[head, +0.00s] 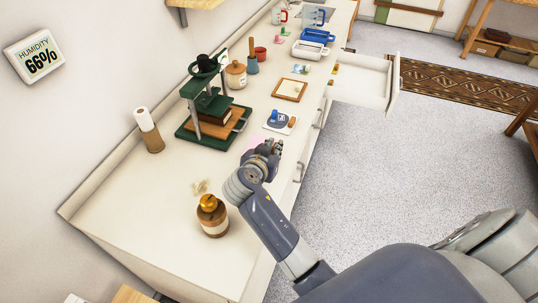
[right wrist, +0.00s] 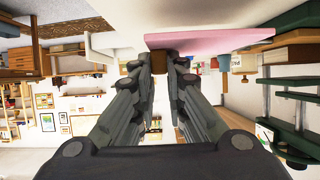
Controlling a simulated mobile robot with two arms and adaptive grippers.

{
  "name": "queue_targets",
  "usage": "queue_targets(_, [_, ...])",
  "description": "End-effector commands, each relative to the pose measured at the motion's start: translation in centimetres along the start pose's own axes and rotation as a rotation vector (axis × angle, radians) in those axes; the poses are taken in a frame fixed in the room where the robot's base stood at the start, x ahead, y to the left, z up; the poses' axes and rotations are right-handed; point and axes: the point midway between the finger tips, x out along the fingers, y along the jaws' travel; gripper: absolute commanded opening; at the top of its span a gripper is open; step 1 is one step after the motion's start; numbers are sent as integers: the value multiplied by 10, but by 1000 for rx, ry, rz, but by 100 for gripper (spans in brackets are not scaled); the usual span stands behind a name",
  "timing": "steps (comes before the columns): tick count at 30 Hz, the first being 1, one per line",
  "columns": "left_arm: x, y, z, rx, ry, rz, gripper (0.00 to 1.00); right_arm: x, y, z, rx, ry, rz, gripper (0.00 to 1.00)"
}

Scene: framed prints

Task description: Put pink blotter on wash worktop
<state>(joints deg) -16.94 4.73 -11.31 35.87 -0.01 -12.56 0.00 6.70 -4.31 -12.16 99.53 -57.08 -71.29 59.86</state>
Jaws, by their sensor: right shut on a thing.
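My right gripper (head: 268,156) is over the front edge of the long white worktop (head: 140,205), near its middle. A little of the pink blotter (head: 256,143) shows behind the gripper in the head view; the gripper hides the rest. In the right wrist view the blotter is a flat pink slab (right wrist: 215,37) with a brown block (right wrist: 169,66) under it in the picture. The right fingers (right wrist: 169,75) are shut on this brown part. I cannot tell whether the blotter touches the worktop. My left gripper is not in view.
A green press (head: 212,115), a paper roll (head: 149,132) and a brown jar (head: 212,217) stand on the worktop. A small white tray (head: 279,122) lies just beyond the gripper. Blue and white trays (head: 312,43) are farther back. An open drawer (head: 360,82) juts out at right.

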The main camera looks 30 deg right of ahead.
Motion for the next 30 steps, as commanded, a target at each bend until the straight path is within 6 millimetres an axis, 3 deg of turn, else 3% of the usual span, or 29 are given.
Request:
queue_targets(5, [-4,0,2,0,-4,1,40,-7,-9,6,-1,1,1,0])
queue_targets(13, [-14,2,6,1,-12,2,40,6,-9,33,-4,1,0,0])
queue_targets(26, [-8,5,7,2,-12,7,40,10,-9,41,0,0,0,0])
queue_targets(27, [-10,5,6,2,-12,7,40,9,-8,40,-1,0,0,19])
queue_targets(29, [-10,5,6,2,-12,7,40,9,-8,40,-1,0,0,33])
queue_targets(30, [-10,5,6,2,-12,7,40,9,-8,40,-1,0,0,33])
